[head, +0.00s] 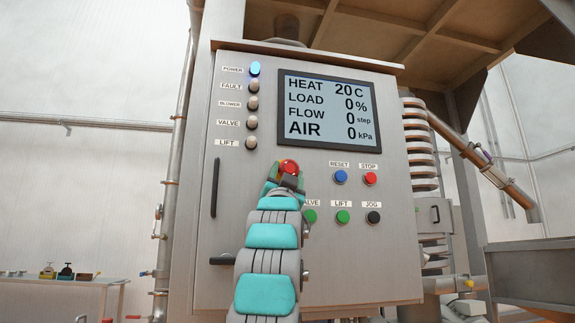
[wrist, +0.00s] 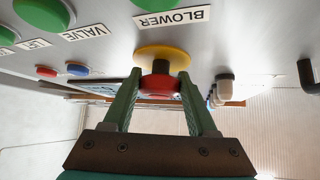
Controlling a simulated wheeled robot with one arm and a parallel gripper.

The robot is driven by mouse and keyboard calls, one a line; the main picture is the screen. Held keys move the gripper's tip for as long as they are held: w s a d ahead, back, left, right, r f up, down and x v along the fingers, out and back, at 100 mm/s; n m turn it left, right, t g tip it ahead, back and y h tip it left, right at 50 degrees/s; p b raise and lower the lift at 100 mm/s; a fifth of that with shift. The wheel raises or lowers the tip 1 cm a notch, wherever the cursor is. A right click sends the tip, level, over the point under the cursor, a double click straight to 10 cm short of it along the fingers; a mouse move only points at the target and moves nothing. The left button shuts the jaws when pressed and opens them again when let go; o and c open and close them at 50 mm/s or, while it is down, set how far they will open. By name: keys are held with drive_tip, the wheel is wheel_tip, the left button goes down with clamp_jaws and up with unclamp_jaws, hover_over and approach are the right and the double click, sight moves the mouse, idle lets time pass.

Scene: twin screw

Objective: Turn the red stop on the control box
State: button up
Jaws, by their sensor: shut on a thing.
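The red stop (head: 289,166) is a round red knob on the front of the grey control box (head: 235,170), below the screen's left corner. In the wrist view the red stop (wrist: 158,85) shows with a yellow disc (wrist: 165,53) behind it on the panel. My gripper (head: 286,181) reaches up to it from below and covers its lower part in the head view. In the wrist view the green fingers of my gripper (wrist: 159,80) stand on either side of the red knob and are shut on it.
The screen (head: 327,113) reads HEAT 20 C, with LOAD, FLOW and AIR at 0. The POWER lamp (head: 255,69) glows blue. A blue RESET button (head: 341,177) and a small red STOP button (head: 370,178) sit to the right. Green and black buttons lie below them.

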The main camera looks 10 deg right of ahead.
drive_tip(key=shift+f+m+g+h+p, duration=0.1)
drive_tip(key=shift+m+g+h+p, duration=0.7)
drive_tip(key=shift+m, duration=0.6)
drive_tip(key=shift+a, duration=0.1)
drive_tip(key=o, duration=1)
drive_tip(key=shift+w, duration=0.1)
drive_tip(key=o, duration=0.4)
drive_tip(key=shift+h, duration=0.4)
drive_tip(key=shift+b+v, duration=3.8)
drive_tip(key=shift+v, duration=0.15)
drive_tip(key=shift+y, duration=0.3)
